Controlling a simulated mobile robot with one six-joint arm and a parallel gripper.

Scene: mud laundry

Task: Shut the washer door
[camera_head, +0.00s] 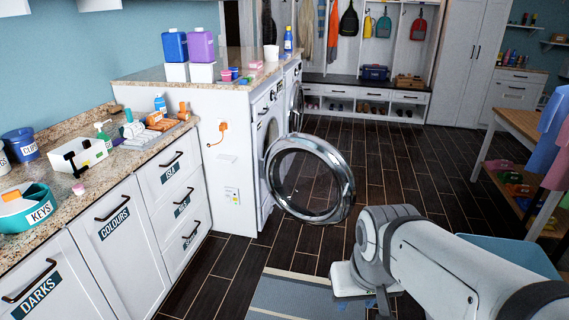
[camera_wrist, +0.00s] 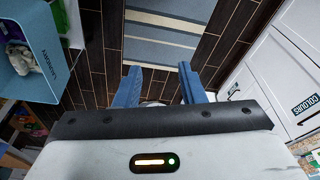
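The washer door (camera_head: 347,190) is a round glass door with a shiny chrome ring. It stands wide open, swung out over the floor from the white front-loading machine (camera_head: 264,110). My gripper shows in the wrist view, pointing down at the floor, with its two blue fingers (camera_wrist: 160,74) apart and nothing clearly held between them. In the head view my arm comes in from the lower right, and its end is low, in front of and right of the door, apart from it. The fingers are mostly hidden there. The washer door is not seen in the wrist view.
A second machine with a round door (camera_head: 296,106) stands farther back. A striped blue-grey rug (camera_head: 285,297) lies on the dark floor. A blue laundry bin (camera_wrist: 38,72) is beside my arm. Labelled white drawers (camera_head: 125,225) line the left. A wooden shelf table (camera_head: 515,122) stands right.

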